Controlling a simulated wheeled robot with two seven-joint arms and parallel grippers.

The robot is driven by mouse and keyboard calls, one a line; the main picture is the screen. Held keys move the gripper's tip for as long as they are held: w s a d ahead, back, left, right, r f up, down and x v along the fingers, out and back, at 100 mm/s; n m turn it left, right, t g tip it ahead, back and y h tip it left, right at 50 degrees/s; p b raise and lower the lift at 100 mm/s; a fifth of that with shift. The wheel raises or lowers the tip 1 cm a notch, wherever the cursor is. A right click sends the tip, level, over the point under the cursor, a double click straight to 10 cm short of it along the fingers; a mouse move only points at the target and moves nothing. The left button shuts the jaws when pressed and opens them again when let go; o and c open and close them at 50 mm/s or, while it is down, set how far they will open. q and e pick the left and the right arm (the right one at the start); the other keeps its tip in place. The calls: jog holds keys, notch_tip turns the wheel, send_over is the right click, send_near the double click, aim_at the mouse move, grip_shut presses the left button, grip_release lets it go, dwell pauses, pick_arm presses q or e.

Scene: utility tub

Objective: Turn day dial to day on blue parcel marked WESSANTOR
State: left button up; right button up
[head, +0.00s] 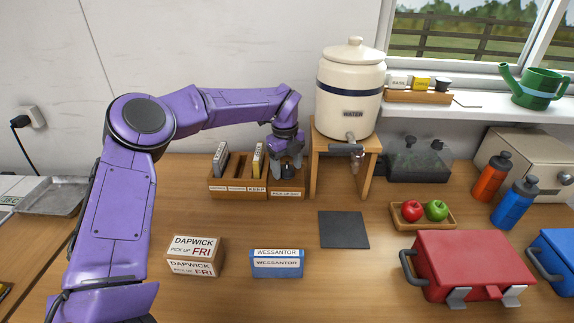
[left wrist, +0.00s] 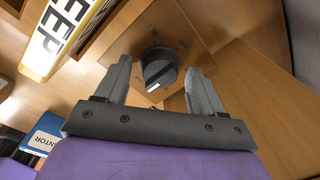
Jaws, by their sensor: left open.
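The blue parcel (head: 277,264) lies on the table, with WESSANTOR on white labels on its top and front. No day word can be read on it. The day dial (left wrist: 158,67) is a black round knob with a white mark, on a wooden block. Small marks around it are too faint to read. My left gripper (head: 288,164) is open above the dial, and in the left wrist view its fingers stand on either side of the knob, with gaps. In the head view the dial is mostly hidden behind the fingers. My right gripper is not in view.
A WATER crock (head: 350,85) on a stand is close on the right. A DAPWICK parcel marked FRI (head: 195,256) sits left of the blue one.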

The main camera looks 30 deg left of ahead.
aim_at(286, 166)
pick_arm(q)
notch_tip(286, 166, up, 10)
jog(key=b, duration=0.1)
jog(key=shift+s+r, duration=0.25)
dwell(0.4)
